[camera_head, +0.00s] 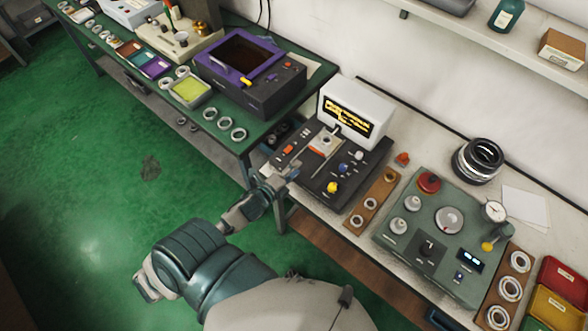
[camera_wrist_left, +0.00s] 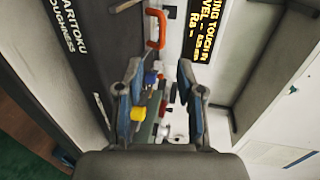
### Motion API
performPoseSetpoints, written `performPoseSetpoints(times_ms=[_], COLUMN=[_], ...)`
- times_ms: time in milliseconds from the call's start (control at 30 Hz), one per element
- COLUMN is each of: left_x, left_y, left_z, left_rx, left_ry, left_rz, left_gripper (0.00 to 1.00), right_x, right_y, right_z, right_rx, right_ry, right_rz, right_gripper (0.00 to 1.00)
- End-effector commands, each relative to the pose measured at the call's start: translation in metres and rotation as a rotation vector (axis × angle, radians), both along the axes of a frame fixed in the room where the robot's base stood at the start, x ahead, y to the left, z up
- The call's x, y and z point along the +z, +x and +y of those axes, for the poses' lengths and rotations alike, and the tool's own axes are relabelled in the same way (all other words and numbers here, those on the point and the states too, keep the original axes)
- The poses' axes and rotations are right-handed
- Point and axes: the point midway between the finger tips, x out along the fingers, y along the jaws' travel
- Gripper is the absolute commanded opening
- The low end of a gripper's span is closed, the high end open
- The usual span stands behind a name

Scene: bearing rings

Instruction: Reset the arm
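My left arm (camera_head: 205,262) reaches up from the bottom of the head view, bent at a teal joint. My left gripper (camera_head: 289,170) is at the left edge of the dark roughness tester (camera_head: 335,182). In the wrist view the left gripper (camera_wrist_left: 160,75) has its two fingers spread apart with nothing held between them. Beyond the fingers are the tester's dark panel (camera_wrist_left: 75,45), an orange handle (camera_wrist_left: 156,30) and a yellow knob (camera_wrist_left: 138,114). I cannot tell whether the fingers touch the tester. My right gripper is in neither view.
A lit display (camera_head: 347,116) stands behind the tester. To the right are a wooden ring holder (camera_head: 374,201), a green gauge station (camera_head: 440,240) and stacked black rings (camera_head: 478,160). A purple-framed machine (camera_head: 250,72) is on the green bench at left.

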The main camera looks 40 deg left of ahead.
Motion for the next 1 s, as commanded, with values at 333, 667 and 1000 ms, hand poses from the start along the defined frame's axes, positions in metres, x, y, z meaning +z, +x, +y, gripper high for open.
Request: performPoseSetpoints(times_ms=[333,667,1000], left_x=[0.0,0.0,-0.021], left_y=[0.0,0.0,-0.02], left_z=[0.0,0.0,-0.008], left_rx=[0.0,0.0,0.17], left_ry=[0.0,0.0,-0.24], left_rz=[0.0,0.001,0.173], left_gripper=[0.37,0.37,0.37], right_x=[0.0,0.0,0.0], right_y=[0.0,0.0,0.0], right_z=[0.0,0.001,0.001], right_rx=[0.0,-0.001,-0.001], right_ry=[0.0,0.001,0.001], right_rz=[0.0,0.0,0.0], right_gripper=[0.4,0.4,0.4])
